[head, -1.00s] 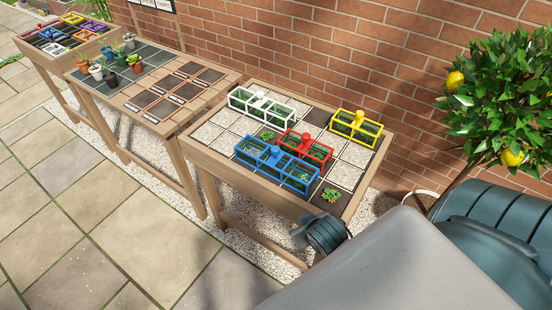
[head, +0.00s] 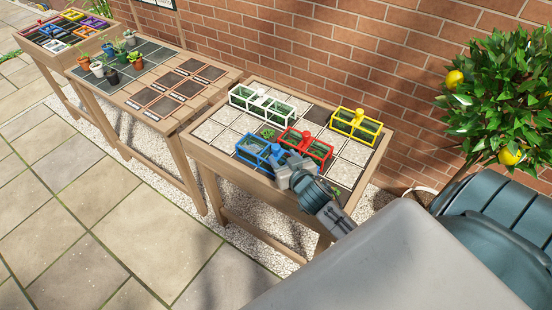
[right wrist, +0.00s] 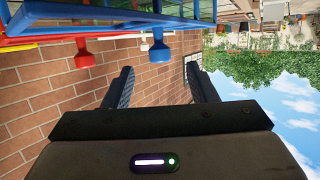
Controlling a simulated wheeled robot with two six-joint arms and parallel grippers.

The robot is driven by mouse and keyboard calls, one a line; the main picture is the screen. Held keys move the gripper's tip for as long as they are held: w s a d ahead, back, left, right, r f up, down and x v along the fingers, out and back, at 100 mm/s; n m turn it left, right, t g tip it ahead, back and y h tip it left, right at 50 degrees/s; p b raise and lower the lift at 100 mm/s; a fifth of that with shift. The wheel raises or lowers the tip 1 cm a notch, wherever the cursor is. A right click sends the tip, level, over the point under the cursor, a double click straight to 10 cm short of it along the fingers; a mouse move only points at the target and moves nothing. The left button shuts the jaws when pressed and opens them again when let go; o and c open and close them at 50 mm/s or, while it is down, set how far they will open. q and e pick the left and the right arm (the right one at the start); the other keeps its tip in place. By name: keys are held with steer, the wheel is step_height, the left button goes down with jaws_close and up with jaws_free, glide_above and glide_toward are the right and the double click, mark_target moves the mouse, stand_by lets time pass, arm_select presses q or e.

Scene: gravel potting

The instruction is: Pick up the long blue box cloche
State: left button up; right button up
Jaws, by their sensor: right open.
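The long blue box cloche (head: 252,149) has clear panes and a blue knob on top, and stands on the right-hand table. My right arm hides its right half in the head view. My right gripper (head: 284,163) is over that half, near the knob. In the right wrist view the scene is upside down; the blue knob (right wrist: 159,50) shows beyond and between the two spread fingers (right wrist: 158,88), with nothing held. Whether the fingers touch the cloche cannot be told. My left gripper is not in view.
A red cloche (head: 318,151) stands close behind the blue one; its knob shows in the right wrist view (right wrist: 83,58). A white cloche (head: 243,97) and a yellow cloche (head: 357,126) stand farther back. A small green plant (head: 267,133) is between the cloches. A brick wall (head: 340,45) rises behind.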

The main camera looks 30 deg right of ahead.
mark_target(278, 150)
steer(key=p+x, duration=0.1)
steer(key=x, duration=0.3)
steer(key=shift+w, duration=0.2)
steer(key=p+x, duration=0.2)
steer(key=x, duration=0.2)
steer(key=shift+f, duration=0.15)
steer(key=shift+w+f, duration=0.2)
steer(key=shift+w, duration=0.05)
steer(key=shift+s, duration=0.1)
jaws_close()
steer(key=shift+r, duration=0.1)
